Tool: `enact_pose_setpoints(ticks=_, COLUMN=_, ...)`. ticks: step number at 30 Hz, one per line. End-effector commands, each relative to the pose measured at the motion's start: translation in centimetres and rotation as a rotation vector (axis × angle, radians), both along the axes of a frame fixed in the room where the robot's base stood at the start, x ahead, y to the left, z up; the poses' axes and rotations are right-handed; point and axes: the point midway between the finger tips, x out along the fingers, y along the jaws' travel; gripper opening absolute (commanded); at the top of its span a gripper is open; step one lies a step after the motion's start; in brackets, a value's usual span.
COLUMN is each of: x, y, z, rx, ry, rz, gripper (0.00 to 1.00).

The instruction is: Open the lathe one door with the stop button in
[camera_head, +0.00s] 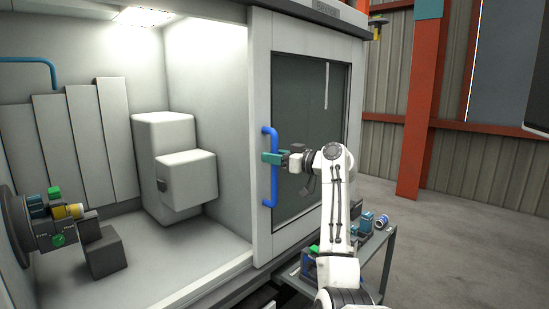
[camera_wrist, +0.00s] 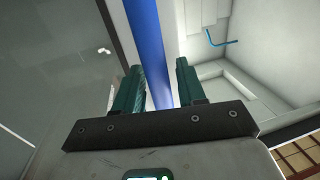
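The lathe door (camera_head: 258,100) is a pale framed panel with a dark window. It stands at the right side of the lathe front, with the opening to its left uncovered. A blue upright handle (camera_head: 274,190) runs along the door's left part. My gripper (camera_head: 268,157) is at the handle's middle, its teal fingers on either side of it. In the wrist view the blue handle (camera_wrist: 148,35) passes between the fingers, with a gap showing to the right finger, so the gripper looks open around it. Contact with the left finger cannot be told. I see no stop button.
A small grey cart (camera_head: 378,250) with parts stands right of the door, beside my arm. An orange column (camera_head: 420,110) stands behind; floor to the right is clear.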

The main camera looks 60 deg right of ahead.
Motion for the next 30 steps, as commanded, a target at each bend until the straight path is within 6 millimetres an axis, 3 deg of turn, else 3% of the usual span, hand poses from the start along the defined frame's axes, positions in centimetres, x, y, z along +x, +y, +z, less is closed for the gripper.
enact_pose_setpoints(ticks=11, x=-0.5, y=0.0, z=0.0, rx=-0.001, ry=-0.002, rz=-0.002, gripper=0.46)
enact_pose_setpoints(ticks=24, x=-8.0, y=0.9, z=-0.2, rx=-0.001, ry=-0.001, rz=-0.002, gripper=0.46)
enact_pose_setpoints(ticks=30, x=-10.2, y=1.2, z=0.0, rx=0.000, ry=-0.002, rz=-0.002, gripper=0.46)
